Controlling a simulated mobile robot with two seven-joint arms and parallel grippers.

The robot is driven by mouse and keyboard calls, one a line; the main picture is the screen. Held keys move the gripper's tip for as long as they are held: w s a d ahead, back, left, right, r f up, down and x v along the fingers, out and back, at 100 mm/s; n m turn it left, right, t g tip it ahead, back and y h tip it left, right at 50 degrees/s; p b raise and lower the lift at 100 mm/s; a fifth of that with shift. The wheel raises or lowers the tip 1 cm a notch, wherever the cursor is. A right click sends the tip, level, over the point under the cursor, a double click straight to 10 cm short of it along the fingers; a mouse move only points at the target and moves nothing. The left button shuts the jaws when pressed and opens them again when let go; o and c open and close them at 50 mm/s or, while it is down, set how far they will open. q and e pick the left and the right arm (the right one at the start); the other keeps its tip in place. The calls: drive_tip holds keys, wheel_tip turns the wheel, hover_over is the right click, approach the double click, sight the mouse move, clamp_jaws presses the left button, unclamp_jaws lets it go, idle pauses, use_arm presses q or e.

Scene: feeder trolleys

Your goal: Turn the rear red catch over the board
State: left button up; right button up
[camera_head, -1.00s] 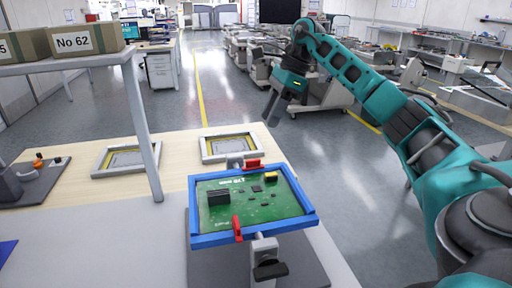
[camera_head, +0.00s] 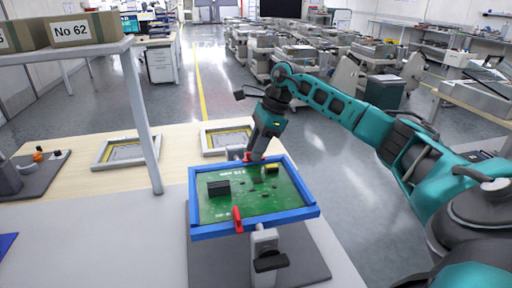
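A green circuit board (camera_head: 235,205) sits in a blue frame (camera_head: 308,213) held tilted on a grey stand. The rear red catch (camera_head: 247,157) is at the middle of the frame's far edge, mostly hidden behind my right gripper. The front red catch (camera_head: 237,219) stands across the frame's near edge and reaches over the board's edge. My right gripper (camera_head: 257,155) points down at the far edge, right at the rear catch. Whether it touches or grips the catch is hidden, and its finger gap cannot be made out. My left gripper is out of view.
Two flat frames (camera_head: 126,150) lie on the table behind the board.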

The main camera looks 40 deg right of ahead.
drive_tip(key=shift+f, duration=0.1)
drive_tip(key=shift+c, duration=0.5)
clamp_jaws()
